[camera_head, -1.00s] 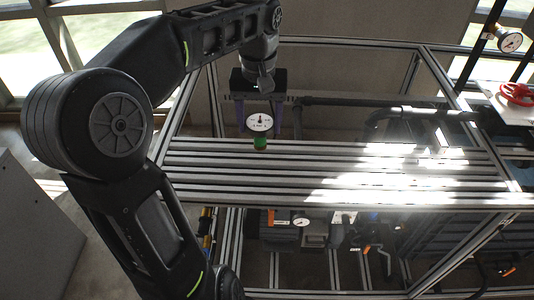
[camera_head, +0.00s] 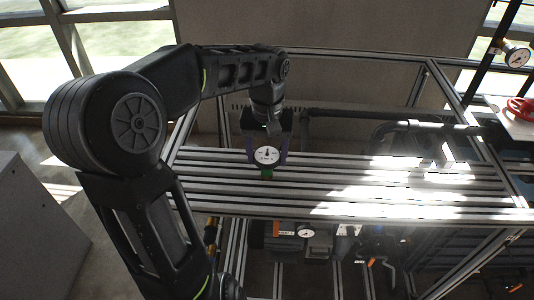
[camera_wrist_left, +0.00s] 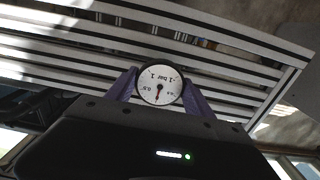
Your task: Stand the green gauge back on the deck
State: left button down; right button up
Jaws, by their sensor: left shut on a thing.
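The green gauge has a round white dial (camera_head: 267,155) with a dark rim and a green lower part (camera_head: 267,174). My left gripper (camera_head: 267,160) is shut on it, with a purple finger on each side. The gauge looks about upright over the left half of the slatted deck (camera_head: 330,187). I cannot tell whether its foot touches the slats. In the left wrist view the dial (camera_wrist_left: 160,84) appears upside down between the purple fingers (camera_wrist_left: 160,98), with the slats behind; its green part is hidden there. My right gripper is not in view.
The deck is otherwise bare, with bright sun patches at the right. Another gauge (camera_head: 305,231) sits under the deck and one (camera_head: 517,57) is on a pipe at top right. A red handwheel (camera_head: 521,108) is at the right. Frame posts and dark pipes (camera_head: 360,118) surround the deck.

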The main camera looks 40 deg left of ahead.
aim_at(267, 155)
pick_arm(q)
jog(key=shift+c, duration=2)
grip_release()
notch_tip(267, 155, up, 7)
jog(key=shift+r+b, duration=0.1)
jog(key=shift+b, duration=0.2)
jog(key=shift+r+p, duration=2.3)
jog(key=shift+r, duration=0.15)
